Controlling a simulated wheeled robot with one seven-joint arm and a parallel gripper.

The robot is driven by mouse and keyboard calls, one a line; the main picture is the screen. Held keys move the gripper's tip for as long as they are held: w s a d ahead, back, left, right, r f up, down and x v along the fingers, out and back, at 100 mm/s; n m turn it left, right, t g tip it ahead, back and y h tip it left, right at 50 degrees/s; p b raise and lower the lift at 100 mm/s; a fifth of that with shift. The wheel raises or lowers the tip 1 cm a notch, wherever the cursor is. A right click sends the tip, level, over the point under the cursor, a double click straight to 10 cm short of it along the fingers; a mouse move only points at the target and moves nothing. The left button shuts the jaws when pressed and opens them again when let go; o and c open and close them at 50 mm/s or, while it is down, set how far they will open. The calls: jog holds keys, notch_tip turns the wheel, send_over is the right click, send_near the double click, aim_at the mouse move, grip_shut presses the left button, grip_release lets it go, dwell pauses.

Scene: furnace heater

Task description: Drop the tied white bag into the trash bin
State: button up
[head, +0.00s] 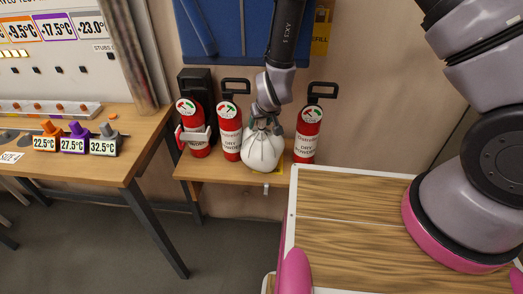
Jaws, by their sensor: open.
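The tied white bag (262,151) sits on a low wooden shelf between red fire extinguishers, its tied top upward. My gripper (262,124) is open, pointing down at the bag's tied top from directly above. Its fingers are around or just over the knot; I cannot tell whether they touch it. The arm hides part of the wall behind. No trash bin shows in this view.
Fire extinguishers (229,135) stand close to the bag's left, and one (307,136) stands close to its right. A wooden workbench (125,148) with coloured temperature devices (75,138) is at left. A wood-topped surface (360,240) fills the lower right. Grey floor is open at lower left.

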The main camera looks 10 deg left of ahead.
jog(key=shift+f, duration=0.15)
grip_shut()
jog(key=shift+a, duration=0.1)
dwell(1.3)
